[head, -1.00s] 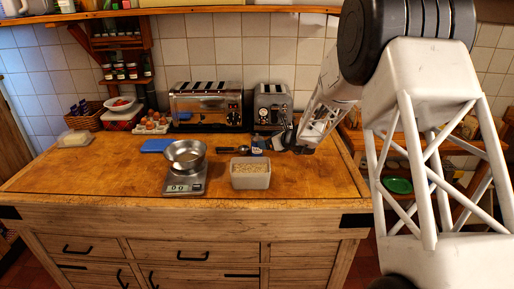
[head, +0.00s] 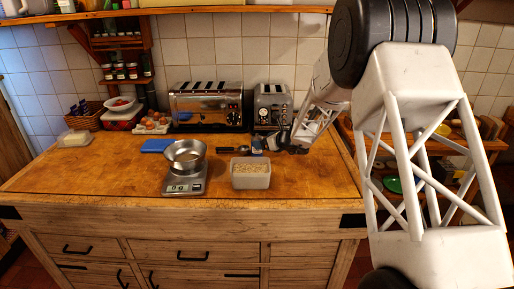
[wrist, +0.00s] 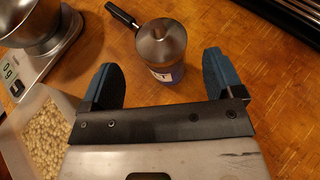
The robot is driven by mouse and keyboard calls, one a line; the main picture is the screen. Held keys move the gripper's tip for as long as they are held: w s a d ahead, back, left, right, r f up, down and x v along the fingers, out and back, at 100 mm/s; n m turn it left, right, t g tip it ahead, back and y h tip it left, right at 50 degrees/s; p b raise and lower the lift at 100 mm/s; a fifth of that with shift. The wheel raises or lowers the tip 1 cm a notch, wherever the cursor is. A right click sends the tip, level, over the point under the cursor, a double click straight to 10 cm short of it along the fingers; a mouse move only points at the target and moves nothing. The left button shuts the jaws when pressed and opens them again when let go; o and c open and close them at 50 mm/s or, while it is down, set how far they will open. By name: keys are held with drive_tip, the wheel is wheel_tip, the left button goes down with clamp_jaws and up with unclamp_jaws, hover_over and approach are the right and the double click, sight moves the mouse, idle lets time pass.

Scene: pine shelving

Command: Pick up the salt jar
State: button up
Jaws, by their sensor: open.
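The salt jar (wrist: 162,45) has a metallic lid and a blue label, and stands upright on the wooden counter. In the head view it is a small blue-and-dark shape (head: 257,146) behind the grey container. My gripper (wrist: 160,76) is open, its two blue-padded fingers apart. In the wrist view the jar shows between and just beyond the fingertips, with clear gaps on both sides. In the head view my gripper (head: 284,144) is just right of the jar. Nothing is held.
A grey container of pale grains (head: 250,175) stands in front of the jar. A kitchen scale (head: 185,186) bears a metal bowl (head: 186,151). A black-handled utensil (wrist: 122,17) lies beside the jar.

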drive_tip(key=shift+w+a, duration=0.1)
drive_tip(key=shift+x, duration=2.5)
drive_tip(key=shift+f, duration=0.15)
drive_tip(key=c, duration=1.2)
